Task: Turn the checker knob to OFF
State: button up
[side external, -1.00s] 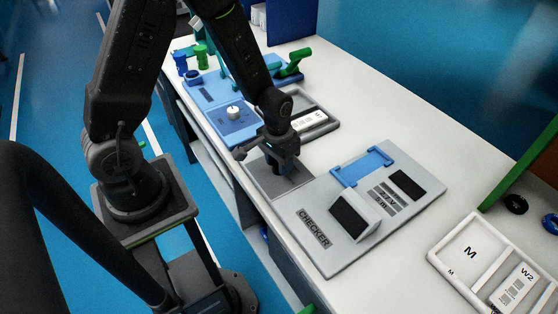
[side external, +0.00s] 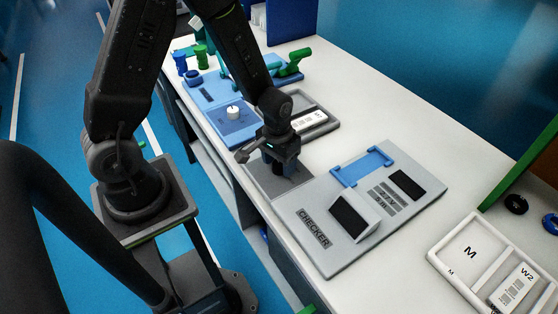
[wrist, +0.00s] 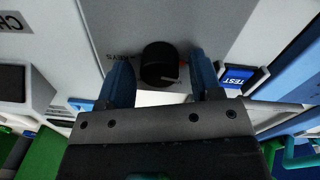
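The checker knob (wrist: 160,66) is a round black knob with a light pointer line, seen in the wrist view on a grey panel with small printed lettering beside it. The lettering is too unclear to read fully. My gripper (wrist: 160,78) has its two blue fingers apart, one on each side of the knob, with a gap to it on both sides. In the side view my gripper (side external: 284,172) points down over a grey panel (side external: 262,178) next to the checker board (side external: 340,250). The knob is hidden there by my gripper.
The checker board carries a raised dark screen (side external: 350,216) and a blue bracket (side external: 361,166). A blue panel with a white knob (side external: 234,112) and a grey tray (side external: 326,122) stand behind. A parts tray (side external: 440,255) is at right.

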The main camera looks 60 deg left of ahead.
jog(key=shift+o, duration=0.3)
notch_tip(320, 180, up, 14)
jog(key=shift+a, duration=0.3)
jog(key=shift+s+f, duration=0.1)
notch_tip(320, 180, up, 8)
jog(key=f+m+t, duration=0.1)
jog(key=t, duration=0.1)
send_over(277, 162)
jog(key=s+d, duration=0.1)
jog(key=s, duration=0.3)
jog(key=s+d+r+m+t, duration=0.1)
jog(key=s+r+m+t, duration=0.1)
jog(key=s+r, duration=0.4)
jog(key=shift+s+t, duration=0.7)
jog(key=shift+s, duration=0.05)
